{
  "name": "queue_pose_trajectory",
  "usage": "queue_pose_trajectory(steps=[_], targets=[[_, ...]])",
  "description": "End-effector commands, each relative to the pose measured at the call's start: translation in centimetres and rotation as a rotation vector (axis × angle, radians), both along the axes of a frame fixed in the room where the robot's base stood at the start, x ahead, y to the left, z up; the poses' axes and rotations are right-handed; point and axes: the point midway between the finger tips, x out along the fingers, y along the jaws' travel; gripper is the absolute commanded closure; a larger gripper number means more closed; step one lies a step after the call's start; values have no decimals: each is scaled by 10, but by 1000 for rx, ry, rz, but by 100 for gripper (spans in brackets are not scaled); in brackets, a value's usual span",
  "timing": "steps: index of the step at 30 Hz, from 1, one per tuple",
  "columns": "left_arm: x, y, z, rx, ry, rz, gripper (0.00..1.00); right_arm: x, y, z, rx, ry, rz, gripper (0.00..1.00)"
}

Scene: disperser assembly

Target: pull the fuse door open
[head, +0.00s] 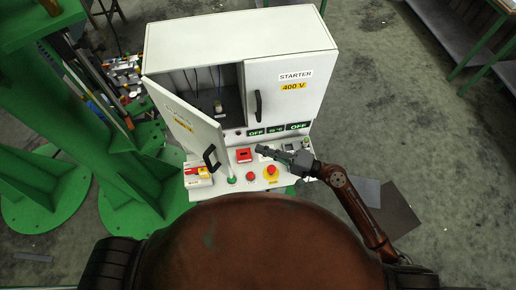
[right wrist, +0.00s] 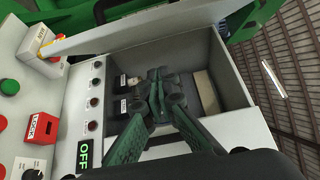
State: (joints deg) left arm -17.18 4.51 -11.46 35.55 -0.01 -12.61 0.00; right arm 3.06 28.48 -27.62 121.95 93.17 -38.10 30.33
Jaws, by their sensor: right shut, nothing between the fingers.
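The white starter cabinet (head: 240,36) stands ahead of me in the head view. Its left door (head: 185,122) is swung open toward me, with a black handle (head: 210,157) near its lower free edge. The right door (head: 292,100), marked STARTER 400 V, is closed and has its own black handle (head: 258,103). My right gripper (head: 260,150) is shut and empty, in front of the cabinet above the control panel, apart from both handles. In the right wrist view its fingers (right wrist: 158,88) point toward the open compartment. My left gripper is not in view.
The control panel (head: 240,184) below carries a red lock block (head: 244,155), several buttons and a yellow-ringed emergency stop (head: 271,171). Green machinery (head: 60,120) stands close at the left. The floor (head: 400,130) at the right is mostly clear.

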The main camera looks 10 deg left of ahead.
Motion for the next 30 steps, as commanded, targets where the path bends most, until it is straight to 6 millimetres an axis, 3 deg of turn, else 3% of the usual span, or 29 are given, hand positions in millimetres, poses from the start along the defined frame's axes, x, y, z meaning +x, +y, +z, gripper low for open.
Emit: queue_pose_trajectory(steps=[12, 19, 30], targets=[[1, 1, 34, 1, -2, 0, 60, 23, 84, 5, 2, -2, 4, 100], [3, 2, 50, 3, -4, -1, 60, -6, 96, 3, 1, 0, 2, 100], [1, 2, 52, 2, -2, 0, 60, -12, 99, 0, -1, -2, -1, 100]])
